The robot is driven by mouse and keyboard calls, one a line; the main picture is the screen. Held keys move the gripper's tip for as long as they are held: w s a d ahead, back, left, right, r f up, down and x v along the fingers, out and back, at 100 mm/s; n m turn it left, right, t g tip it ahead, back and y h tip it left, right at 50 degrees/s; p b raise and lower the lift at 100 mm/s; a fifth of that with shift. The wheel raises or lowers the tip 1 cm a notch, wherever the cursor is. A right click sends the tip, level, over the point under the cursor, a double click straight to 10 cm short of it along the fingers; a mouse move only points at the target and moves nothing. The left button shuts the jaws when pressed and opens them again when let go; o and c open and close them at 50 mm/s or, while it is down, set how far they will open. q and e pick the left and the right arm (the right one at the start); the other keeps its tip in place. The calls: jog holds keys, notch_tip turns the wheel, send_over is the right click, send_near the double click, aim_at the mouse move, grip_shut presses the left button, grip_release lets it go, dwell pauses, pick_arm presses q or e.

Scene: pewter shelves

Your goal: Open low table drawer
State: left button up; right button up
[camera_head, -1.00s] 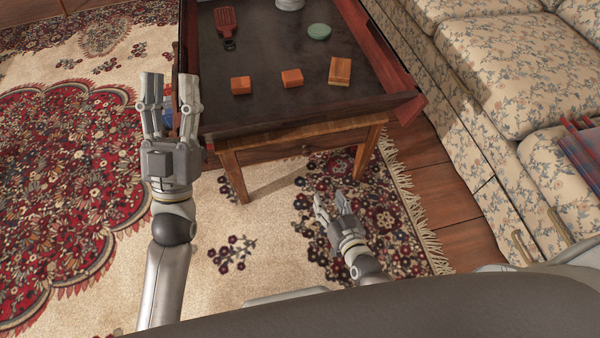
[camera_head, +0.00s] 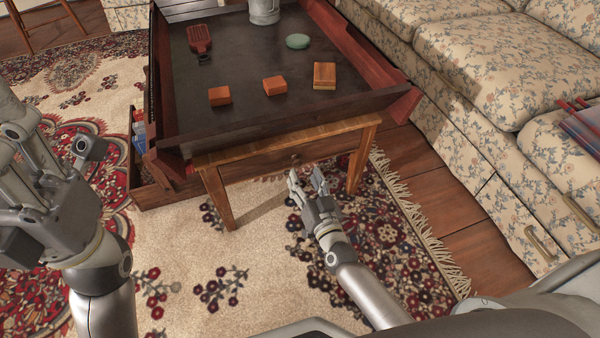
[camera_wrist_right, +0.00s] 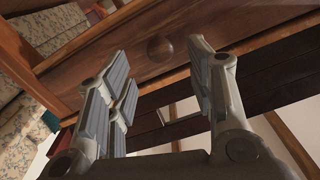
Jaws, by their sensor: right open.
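The low table (camera_head: 285,138) has a wooden frame under a dark tray-like top. Its front drawer (camera_head: 268,167) appears closed, just under the top. The round wooden knob (camera_wrist_right: 160,48) shows ahead of my right gripper in the right wrist view, and it shows small in the head view (camera_head: 295,160). My right gripper (camera_head: 307,178) is open and empty, just in front of the drawer front and below the knob. In the wrist view its fingers (camera_wrist_right: 163,70) stand apart on either side of the knob, short of it. My left gripper (camera_head: 48,128) is open and empty at the left edge.
Two orange blocks (camera_head: 220,96) (camera_head: 275,85), a wooden box (camera_head: 324,75), a green disc (camera_head: 298,41), a red brush-like item (camera_head: 200,42) and a grey pot (camera_head: 264,10) stand on the top. A floral sofa (camera_head: 470,75) stands right.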

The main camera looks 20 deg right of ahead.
aim_at(299, 165)
jog(key=shift+w+b, duration=0.55)
jog(key=shift+w, duration=1.55)
jog(key=shift+c, duration=0.2)
grip_shut()
